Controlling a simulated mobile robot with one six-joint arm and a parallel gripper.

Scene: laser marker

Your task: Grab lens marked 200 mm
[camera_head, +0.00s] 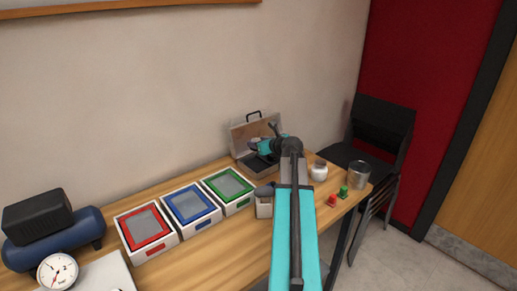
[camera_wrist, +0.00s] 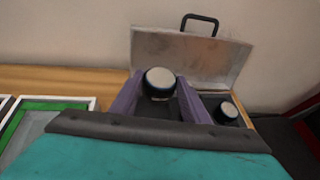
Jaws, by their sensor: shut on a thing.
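An open lens case (camera_head: 255,141) with a raised lid and handle stands at the back of the table; the wrist view shows its lid (camera_wrist: 190,55) behind my gripper. My gripper (camera_wrist: 160,90) is shut on a round dark lens with a pale top (camera_wrist: 160,78), held between its two purple fingers. A second, similar lens (camera_wrist: 228,110) sits to the right in the case. No focal-length marking is readable on either lens. In the head view, my arm hides most of the gripper and the held lens.
Red (camera_head: 146,229), blue (camera_head: 190,205) and green (camera_head: 229,186) framed trays line the table to the left. A white jar (camera_head: 319,171), a glass beaker (camera_head: 359,175), and red (camera_head: 332,200) and green (camera_head: 343,192) buttons stand right. A blue compressor (camera_head: 55,238) and gauge (camera_head: 57,271) are far left.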

